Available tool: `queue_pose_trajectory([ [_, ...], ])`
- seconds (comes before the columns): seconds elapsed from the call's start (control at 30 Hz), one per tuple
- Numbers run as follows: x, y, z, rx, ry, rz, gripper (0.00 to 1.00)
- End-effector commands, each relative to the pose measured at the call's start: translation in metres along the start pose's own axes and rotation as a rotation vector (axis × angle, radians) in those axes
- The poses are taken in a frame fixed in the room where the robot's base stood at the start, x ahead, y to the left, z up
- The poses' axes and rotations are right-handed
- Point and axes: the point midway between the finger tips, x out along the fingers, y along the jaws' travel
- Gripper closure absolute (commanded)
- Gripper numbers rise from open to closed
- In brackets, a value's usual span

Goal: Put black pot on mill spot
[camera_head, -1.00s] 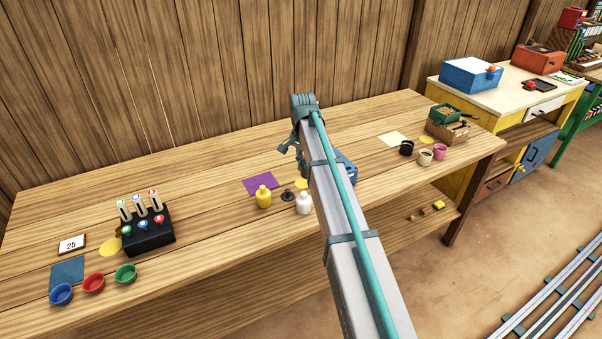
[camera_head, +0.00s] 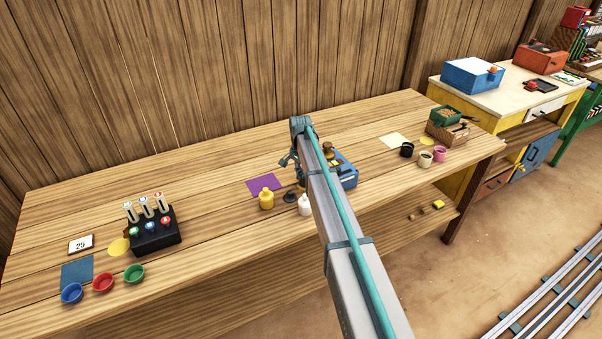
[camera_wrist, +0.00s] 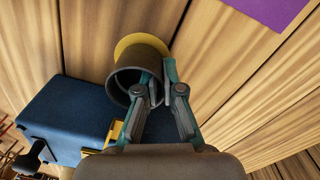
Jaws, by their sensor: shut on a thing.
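My gripper (camera_wrist: 165,85) is shut on the wall of a dark, open-topped black pot (camera_wrist: 122,86), with one finger inside the pot. The pot's mouth faces the wrist camera. The round yellow spot (camera_wrist: 135,42) lies behind the pot and is partly covered by it; I cannot tell whether the pot touches it. The blue mill box (camera_wrist: 65,112) is beside the pot at the left. It also shows in the head view (camera_head: 347,177), partly behind my arm. In that view my gripper (camera_head: 287,160) is seen small, and the held pot is hidden.
Another black pot (camera_head: 406,149) stands farther right, with beige and pink ones. The table's back middle is clear.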

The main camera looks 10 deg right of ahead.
Motion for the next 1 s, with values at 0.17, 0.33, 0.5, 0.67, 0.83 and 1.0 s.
queue_pose_trajectory([
  [0.17, 0.0022, -0.0001, -0.0001, 0.0, 0.001, -0.001, 1.0],
  [0.33, 0.0037, -0.0001, 0.0, 0.0, 0.0, 0.0, 1.0],
  [0.5, 0.0055, -0.0001, 0.0, 0.0, 0.0, 0.0, 0.79],
  [0.67, 0.0054, -0.0001, 0.0, 0.0, 0.0, 0.0, 0.69],
  [0.83, 0.0051, 0.0, 0.0, 0.0, 0.0, 0.0, 0.69],
  [1.0, -0.0012, -0.0003, -0.0002, 0.0, 0.001, -0.001, 0.69],
])
